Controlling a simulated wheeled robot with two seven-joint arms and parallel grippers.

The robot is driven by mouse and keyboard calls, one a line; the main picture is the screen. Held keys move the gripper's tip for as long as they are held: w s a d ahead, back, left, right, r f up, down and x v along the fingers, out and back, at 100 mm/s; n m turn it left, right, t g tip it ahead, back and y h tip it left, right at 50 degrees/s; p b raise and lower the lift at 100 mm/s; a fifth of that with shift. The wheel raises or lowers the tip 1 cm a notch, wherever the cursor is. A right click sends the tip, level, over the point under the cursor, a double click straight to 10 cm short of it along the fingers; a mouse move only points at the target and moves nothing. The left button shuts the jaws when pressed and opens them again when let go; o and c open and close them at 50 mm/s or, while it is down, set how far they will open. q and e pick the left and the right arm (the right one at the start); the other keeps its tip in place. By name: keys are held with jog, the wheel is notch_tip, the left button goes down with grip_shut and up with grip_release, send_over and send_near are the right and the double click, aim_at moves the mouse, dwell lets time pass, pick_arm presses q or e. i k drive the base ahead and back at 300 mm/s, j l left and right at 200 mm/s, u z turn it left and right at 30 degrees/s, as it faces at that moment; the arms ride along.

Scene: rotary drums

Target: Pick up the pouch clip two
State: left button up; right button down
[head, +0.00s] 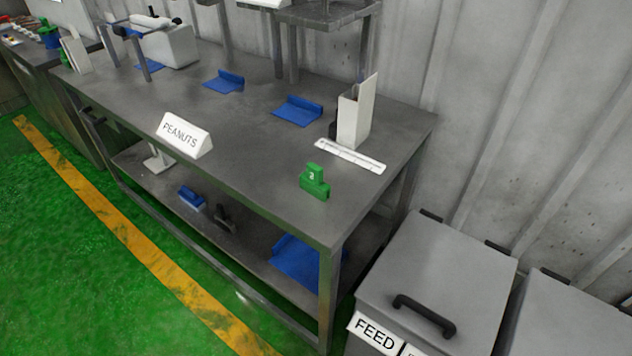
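A green clip (314,182) with a white mark that looks like a "2" stands on the grey metal table (250,135), close to its front right corner. It is upright and clear of other objects. Neither of my grippers shows in the head view.
A "PEANUTS" sign (184,135) stands at the front edge. Blue scoop-like pieces (298,110) lie farther back. A grey "FEED" bin (438,270) stands right of the table.

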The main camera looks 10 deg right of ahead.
aim_at(311, 180)
jog(key=i+j, duration=0.25)
jog(key=i+j+z, duration=0.1)
jog(key=i+j, duration=0.15)
jog(key=j, duration=0.2)
jog(key=i+j+z, duration=0.1)
jog(key=i+j, duration=0.35)
jog(key=j, duration=0.3)
